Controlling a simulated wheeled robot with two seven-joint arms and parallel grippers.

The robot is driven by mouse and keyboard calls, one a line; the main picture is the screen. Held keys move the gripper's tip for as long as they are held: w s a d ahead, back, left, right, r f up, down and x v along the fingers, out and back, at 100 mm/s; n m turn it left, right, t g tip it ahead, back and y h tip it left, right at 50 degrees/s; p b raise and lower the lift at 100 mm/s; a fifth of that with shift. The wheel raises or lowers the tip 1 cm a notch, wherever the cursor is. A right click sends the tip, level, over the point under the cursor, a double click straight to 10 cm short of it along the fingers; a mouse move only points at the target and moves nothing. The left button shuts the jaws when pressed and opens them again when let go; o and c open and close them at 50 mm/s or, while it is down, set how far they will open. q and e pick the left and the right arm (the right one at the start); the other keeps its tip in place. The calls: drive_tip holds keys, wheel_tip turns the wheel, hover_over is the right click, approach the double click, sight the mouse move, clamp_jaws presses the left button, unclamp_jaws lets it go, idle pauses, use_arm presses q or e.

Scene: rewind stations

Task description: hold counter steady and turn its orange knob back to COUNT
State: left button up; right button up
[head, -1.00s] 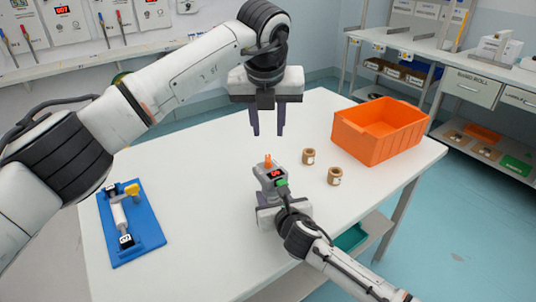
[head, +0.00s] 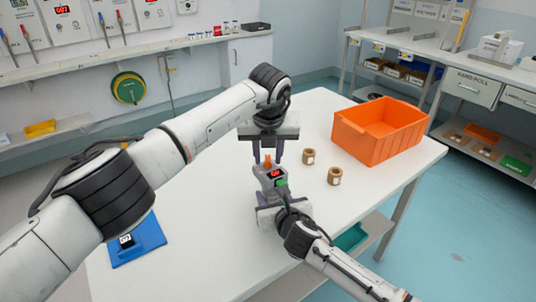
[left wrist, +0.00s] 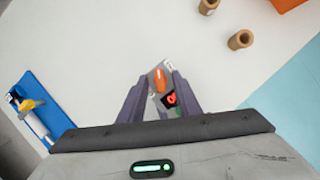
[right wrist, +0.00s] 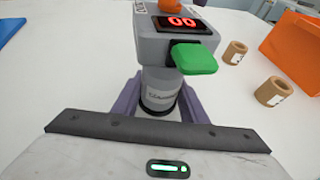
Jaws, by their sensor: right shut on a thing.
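My right gripper (right wrist: 158,100) is shut on the counter's round lower body, one finger on each side. My left gripper (head: 268,159) is open above the counter, fingers pointing down. In the left wrist view its fingers (left wrist: 160,92) stand on both sides of the knob, with gaps. Whether it touches the knob cannot be seen.
Two brown rolls (head: 308,156) (head: 334,176) stand right of the counter. An orange bin (head: 380,130) is behind them. A blue fixture (left wrist: 40,115) with a white roller lies at the table's left, partly hidden by my left arm in the head view.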

use_arm(q)
clamp_jaws()
drive_tip(key=shift+a+m+h, duration=0.1)
drive_tip(key=shift+m+h, duration=0.6)
drive_tip(key=shift+m, duration=1)
unclamp_jaws()
drive_tip(key=shift+r, duration=0.15)
drive_tip(key=v, duration=1.2)
